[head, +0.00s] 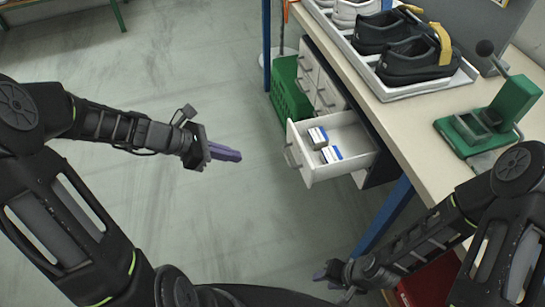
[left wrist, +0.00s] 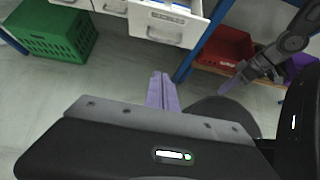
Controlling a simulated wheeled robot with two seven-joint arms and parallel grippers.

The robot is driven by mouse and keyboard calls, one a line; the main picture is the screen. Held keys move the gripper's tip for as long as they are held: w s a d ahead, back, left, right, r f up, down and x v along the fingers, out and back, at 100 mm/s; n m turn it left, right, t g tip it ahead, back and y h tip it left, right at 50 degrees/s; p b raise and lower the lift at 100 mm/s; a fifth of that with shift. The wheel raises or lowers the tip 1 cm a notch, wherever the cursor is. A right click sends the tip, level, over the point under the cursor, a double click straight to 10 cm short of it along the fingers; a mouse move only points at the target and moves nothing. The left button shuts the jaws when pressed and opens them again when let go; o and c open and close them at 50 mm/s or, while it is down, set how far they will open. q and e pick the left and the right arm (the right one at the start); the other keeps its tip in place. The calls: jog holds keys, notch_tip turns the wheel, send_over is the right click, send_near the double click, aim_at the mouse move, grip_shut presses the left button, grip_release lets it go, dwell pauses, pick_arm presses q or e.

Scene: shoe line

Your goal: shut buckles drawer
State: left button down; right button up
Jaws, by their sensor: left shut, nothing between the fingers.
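A white drawer (head: 300,162) stands pulled out under the workbench, with small blue-and-white boxes (head: 320,138) inside. Its front with a handle also shows at the top of the left wrist view (left wrist: 142,24). Any writing on it is too small to read. My left gripper (head: 228,153) is shut and empty, with its purple fingers pointing toward the drawer front, a gap to its left. My right gripper (head: 330,272) is low at the bottom, near the bench's blue leg and away from the drawer; its fingers are too small to judge.
Closed drawers (head: 327,95) sit beyond the open one. A green crate (head: 288,92) stands on the floor beside them. The bench (head: 405,125) carries a tray of shoes (head: 410,62) and a green press (head: 510,100). A red bin (left wrist: 222,48) is below right. Floor left of the drawer is clear.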

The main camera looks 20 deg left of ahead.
pick_arm(q)
jog(key=shift+f, duration=0.1)
jog(key=w+d+f+b, duration=0.1)
jog(key=w+d+f, duration=0.4)
jog(key=d, duration=0.5)
jog(key=shift+w+f, duration=0.3)
jog(key=shift+w, duration=0.25)
jog(key=p, duration=0.2)
send_near(339, 141)
jog(key=d, duration=0.2)
jog(key=d+f, duration=0.1)
jog(key=d, duration=0.1)
jog(key=d+f, duration=0.1)
jog(key=d, duration=0.1)
jog(key=shift+d, duration=0.1)
jog(key=shift+d+r, duration=0.1)
